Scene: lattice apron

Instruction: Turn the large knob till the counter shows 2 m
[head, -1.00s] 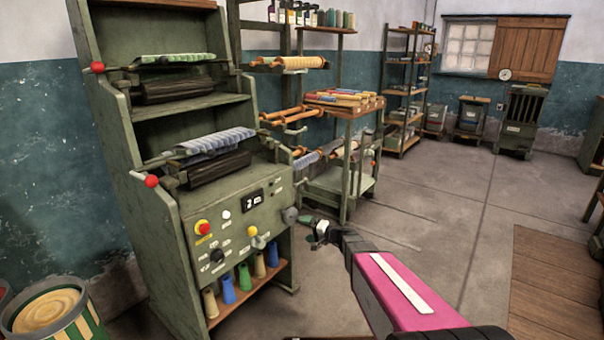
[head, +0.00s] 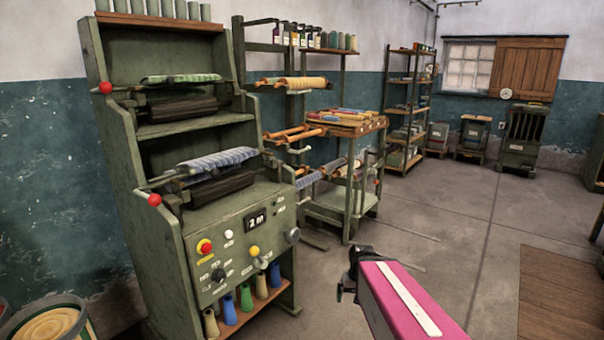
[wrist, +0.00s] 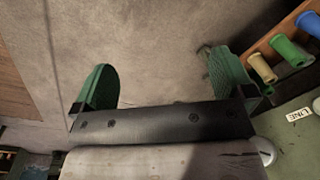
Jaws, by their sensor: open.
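The green machine (head: 215,200) stands at left in the head view. A grey round knob (head: 293,236), seemingly the large one, sits at the panel's right edge. A smaller black knob (head: 218,275) is at the panel's lower left. My gripper (head: 348,286) is right of the machine and below the grey knob, apart from it. In the wrist view my gripper's green fingers (wrist: 165,85) are spread wide with only floor between them.
Coloured cones (head: 246,297) stand on a low shelf beneath. A wooden-topped cart (head: 345,130) stands behind. The floor (head: 440,245) to the right is clear.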

